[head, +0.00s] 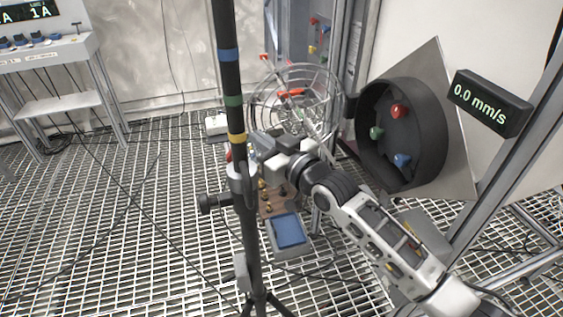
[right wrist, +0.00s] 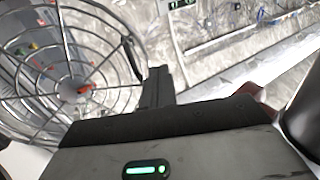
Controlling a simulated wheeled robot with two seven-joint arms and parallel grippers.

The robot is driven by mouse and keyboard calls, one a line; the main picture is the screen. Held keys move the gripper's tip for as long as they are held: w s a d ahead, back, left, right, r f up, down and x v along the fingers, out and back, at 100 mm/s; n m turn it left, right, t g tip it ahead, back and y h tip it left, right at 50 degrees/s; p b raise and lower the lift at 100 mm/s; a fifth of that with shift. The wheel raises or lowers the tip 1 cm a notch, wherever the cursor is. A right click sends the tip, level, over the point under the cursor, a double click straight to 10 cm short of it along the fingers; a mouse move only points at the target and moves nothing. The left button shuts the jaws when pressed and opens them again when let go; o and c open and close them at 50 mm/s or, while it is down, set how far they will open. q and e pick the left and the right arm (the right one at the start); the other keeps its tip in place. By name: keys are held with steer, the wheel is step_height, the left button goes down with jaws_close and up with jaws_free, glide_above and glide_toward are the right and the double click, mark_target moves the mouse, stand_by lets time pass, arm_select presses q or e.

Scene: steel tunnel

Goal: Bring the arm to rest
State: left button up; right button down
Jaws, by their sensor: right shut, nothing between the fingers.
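My right arm comes in from the lower right of the head view and reaches up and left. Its gripper (head: 259,146) is just right of the dark pole (head: 233,115) with blue, green and yellow bands; I cannot tell whether they touch. In the right wrist view the gripper's fingers (right wrist: 159,86) are together with nothing between them. A wire fan guard (right wrist: 75,75) stands beyond the fingers, to their left. It also shows behind the gripper in the head view (head: 290,95). My left gripper does not show.
A round dark housing (head: 365,140) with red, green and blue knobs stands at right, near a display (head: 490,101) reading 0.0 mm/s. A blue-topped tray (head: 289,251) is below the arm. A bench (head: 60,50) stands at far left. The grating floor at left is open, crossed by cables.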

steer(key=s+d, duration=0.1)
steer(key=s, duration=0.8)
steer(key=shift+s+d+b, duration=0.15)
steer(key=shift+d+b, duration=0.15)
steer(key=shift+d, duration=0.1)
